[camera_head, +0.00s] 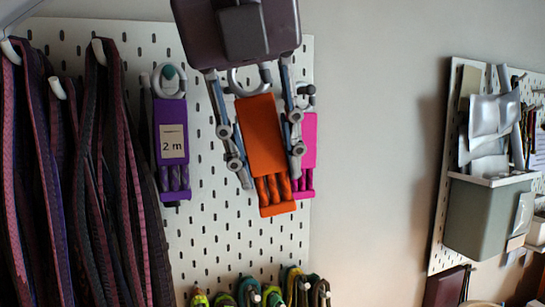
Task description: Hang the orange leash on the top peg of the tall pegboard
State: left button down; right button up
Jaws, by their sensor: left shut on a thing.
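The orange leash (262,135) is in the middle of the head view, with a flat orange block, braided strands below and a metal ring at its top. My left gripper (271,180) reaches down from the top edge, its two fingers along either side of the leash, shut on it. The leash hangs almost upright in front of the tall white pegboard (222,240). I cannot tell whether its ring touches a peg; the gripper body hides the board's upper part there. My right gripper is not in view.
A purple leash (171,135) labelled "2 m" hangs left of the orange one. A pink leash (309,150) is close behind on the right. Dark red-purple cords (112,170) hang from white pegs at left. Green and yellow loops (250,292) hang below. Another pegboard (442,220) holds a grey bin (487,215).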

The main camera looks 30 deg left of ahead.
pick_arm(q)
jog(key=w+a, duration=0.2)
jog(key=shift+w+a+f, duration=0.1)
jog(key=shift+w+f, duration=0.1)
jog(key=shift+w, duration=0.1)
jog(key=shift+w+a, duration=0.4)
jog(key=shift+a, duration=0.2)
jog(key=shift+w+a, duration=0.2)
jog(key=w+a, duration=0.1)
jog(key=w+a+f, duration=0.1)
jog(key=shift+w+a, duration=0.2)
jog(key=shift+a, duration=0.15)
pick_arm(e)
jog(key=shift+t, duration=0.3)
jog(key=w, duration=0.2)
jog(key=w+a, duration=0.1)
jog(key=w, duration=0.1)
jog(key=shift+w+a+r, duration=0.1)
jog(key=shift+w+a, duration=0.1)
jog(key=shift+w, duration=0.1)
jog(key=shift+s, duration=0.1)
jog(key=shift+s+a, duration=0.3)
